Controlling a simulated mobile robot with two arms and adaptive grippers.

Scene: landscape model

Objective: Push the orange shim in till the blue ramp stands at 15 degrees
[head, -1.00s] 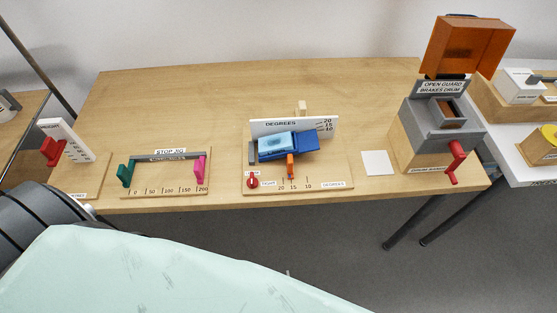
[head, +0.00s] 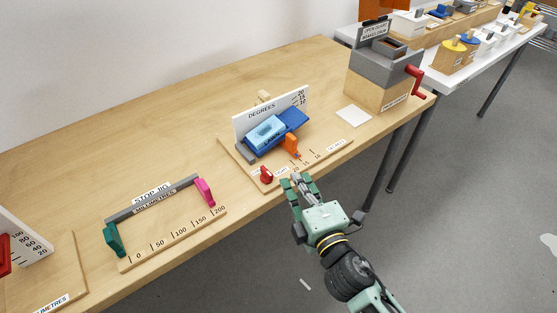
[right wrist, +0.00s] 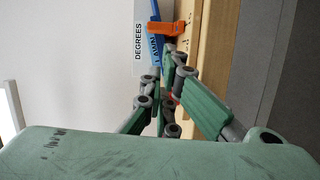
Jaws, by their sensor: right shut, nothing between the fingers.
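The blue ramp (head: 294,118) stands tilted before a white DEGREES board (head: 250,118) marked 20, 15 and 10, its right end higher. A light blue block (head: 264,132) lies on it. The orange shim (head: 291,144) sits upright at the ramp's front, near the base scale; its exact reading is too small to tell. My right gripper (head: 302,180) is shut and empty at the base's front edge, just in front of the shim and apart from it. In the right wrist view the shim (right wrist: 160,28) shows beyond the fingers. My left gripper is out of view.
A red knob (head: 266,174) stands on the base left of my right gripper. The stop jig (head: 155,205) is further left. A white card (head: 354,117) and a grey box with a red crank (head: 414,80) are to the right.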

